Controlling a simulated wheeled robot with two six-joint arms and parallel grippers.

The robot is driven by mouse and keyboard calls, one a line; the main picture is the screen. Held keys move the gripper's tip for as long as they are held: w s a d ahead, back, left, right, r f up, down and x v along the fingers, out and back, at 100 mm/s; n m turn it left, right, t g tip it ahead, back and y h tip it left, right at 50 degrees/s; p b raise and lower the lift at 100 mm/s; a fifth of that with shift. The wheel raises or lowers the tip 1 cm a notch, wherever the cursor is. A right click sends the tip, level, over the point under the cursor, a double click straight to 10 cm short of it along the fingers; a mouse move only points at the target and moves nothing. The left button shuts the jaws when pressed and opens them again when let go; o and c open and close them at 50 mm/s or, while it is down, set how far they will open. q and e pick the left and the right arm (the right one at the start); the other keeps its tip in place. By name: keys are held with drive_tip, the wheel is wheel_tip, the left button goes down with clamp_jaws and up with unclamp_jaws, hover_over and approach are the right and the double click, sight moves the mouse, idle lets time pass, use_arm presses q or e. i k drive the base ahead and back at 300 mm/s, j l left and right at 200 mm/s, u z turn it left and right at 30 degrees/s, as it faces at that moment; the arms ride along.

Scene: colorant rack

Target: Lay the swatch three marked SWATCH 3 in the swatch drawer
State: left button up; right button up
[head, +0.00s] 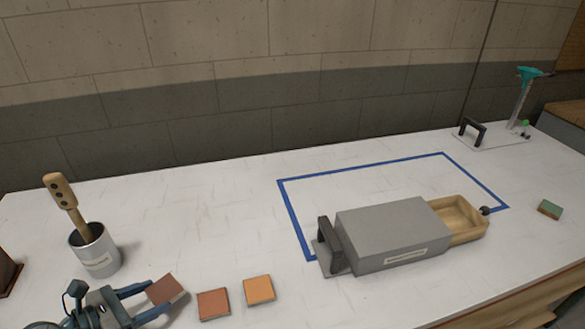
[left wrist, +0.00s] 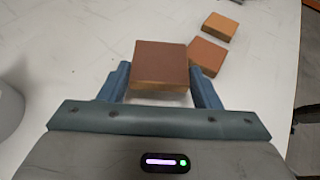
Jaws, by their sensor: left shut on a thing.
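My left gripper (head: 148,302) is shut on a dark reddish-brown swatch (head: 166,289). The held swatch (left wrist: 162,65) sits between the two blue fingers in the left wrist view. No marking can be read on it. An orange-brown swatch (head: 213,304) and a lighter orange swatch (head: 259,290) lie on the table to its right. The swatch drawer (head: 462,240) is a wooden tray pulled out of the right end of a grey cabinet (head: 392,229); its visible inside looks empty. My right gripper is not in view.
A grey metal cup (head: 97,254) with a wooden handle (head: 61,191) stands at the left. A green block (head: 550,209) lies right of the drawer. Blue tape (head: 360,168) outlines an area around the cabinet. A stand with a teal top (head: 528,73) is at the back right.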

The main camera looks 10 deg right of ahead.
sight(451, 225)
drive_tip(key=l+u, duration=0.1)
drive_tip(key=l, duration=0.5)
drive_tip(key=k+l, duration=0.15)
drive_tip(key=l, duration=0.4)
drive_tip(key=k+l+u, duration=0.15)
drive_tip(key=l, duration=0.4)
drive_tip(key=l+u, duration=0.1)
drive_tip(key=l, duration=0.5)
drive_tip(key=k+l+u, duration=0.1)
drive_tip(key=l, duration=0.45)
drive_tip(key=k+l, duration=0.25)
drive_tip(key=l, duration=0.3)
drive_tip(key=k+l+u, duration=0.15)
drive_tip(key=l, duration=0.35)
drive_tip(key=k+l+u, duration=0.1)
drive_tip(key=l, duration=0.45)
drive_tip(key=i+l, duration=0.1)
drive_tip(key=l, duration=0.25)
drive_tip(key=i+l, duration=0.1)
drive_tip(key=l, duration=0.25)
drive_tip(key=j+u, duration=0.05)
